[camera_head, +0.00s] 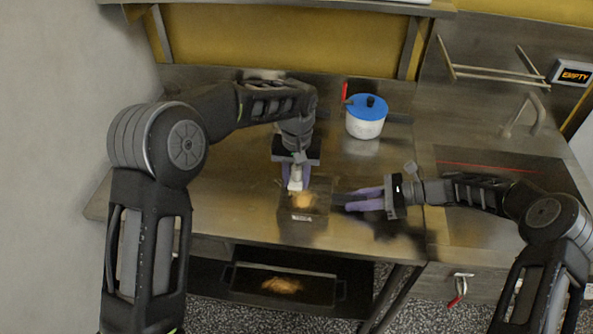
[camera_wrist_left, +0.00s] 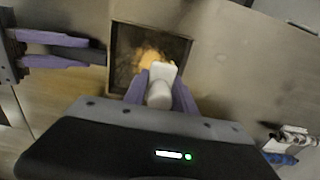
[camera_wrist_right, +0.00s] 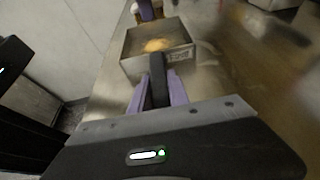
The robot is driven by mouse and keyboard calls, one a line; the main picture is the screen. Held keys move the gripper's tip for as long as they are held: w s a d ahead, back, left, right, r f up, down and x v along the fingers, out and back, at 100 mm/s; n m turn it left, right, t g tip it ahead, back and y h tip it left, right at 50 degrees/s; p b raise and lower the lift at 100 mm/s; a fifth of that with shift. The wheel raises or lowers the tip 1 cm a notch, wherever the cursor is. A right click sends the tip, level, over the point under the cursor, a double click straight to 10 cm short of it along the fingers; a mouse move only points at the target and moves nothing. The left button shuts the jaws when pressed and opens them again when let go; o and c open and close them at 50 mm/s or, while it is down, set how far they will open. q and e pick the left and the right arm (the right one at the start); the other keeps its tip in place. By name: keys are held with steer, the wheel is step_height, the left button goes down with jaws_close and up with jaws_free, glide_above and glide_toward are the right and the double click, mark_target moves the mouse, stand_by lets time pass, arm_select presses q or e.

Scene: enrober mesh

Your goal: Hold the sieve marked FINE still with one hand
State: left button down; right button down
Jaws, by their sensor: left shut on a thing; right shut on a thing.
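The sieve (camera_head: 320,216) is a square dark metal frame on the worktop, with a light tan heap (camera_head: 303,200) inside. A small label sits on its front side; its lettering is too small to read. My right gripper (camera_head: 352,199) is shut on the sieve's dark handle (camera_wrist_right: 157,82), to the right of the frame in the head view. My left gripper (camera_head: 296,177) is shut on a white object (camera_wrist_left: 160,86) above the sieve's back part. The heap and sieve frame also show in the left wrist view, partly hidden by the white object.
A white pot with a blue lid (camera_head: 367,108) stands behind, to the right. A tray (camera_head: 245,282) with a tan heap sits on the lower level under the worktop. The worktop left of the sieve is clear.

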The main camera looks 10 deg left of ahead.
mark_target(303, 200)
arm_select(q)
steer(key=shift+f, duration=2.1)
steer(key=shift+f, duration=0.4)
steer(key=shift+d, duration=1)
steer(key=shift+d+f, duration=0.1)
steer(key=shift+d, duration=0.9)
steer(key=shift+a, duration=1.05)
